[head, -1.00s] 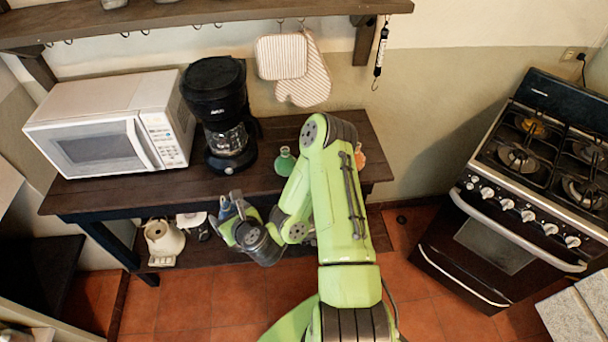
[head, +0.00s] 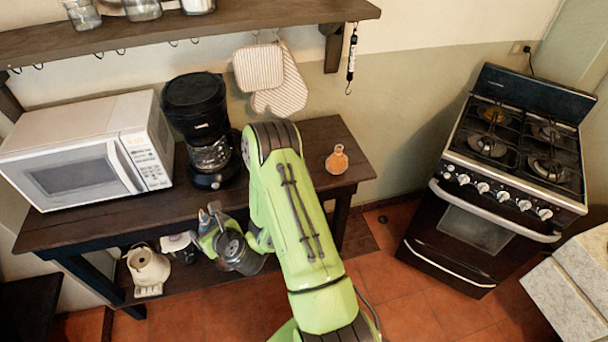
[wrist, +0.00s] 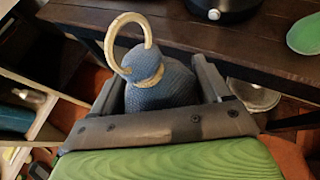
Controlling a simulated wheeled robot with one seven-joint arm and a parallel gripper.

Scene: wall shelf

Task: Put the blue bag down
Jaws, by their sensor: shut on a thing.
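The blue bag (wrist: 160,86) is a blue woven pouch with a cream ring on top, clear in the wrist view. My gripper (wrist: 158,92) is shut on it, a finger on each side, and the ring points up in that view. In the head view my gripper (head: 212,222) is by the front edge of the dark wooden table (head: 322,145), in front of the coffee maker. The bag is too small there to make out well. The bag's lower part is hidden by my gripper in the wrist view.
A white microwave (head: 85,155) and a black coffee maker (head: 200,120) stand on the table's left and middle. An orange flask (head: 337,160) stands at the right. A green object (wrist: 303,36) shows in the wrist view.

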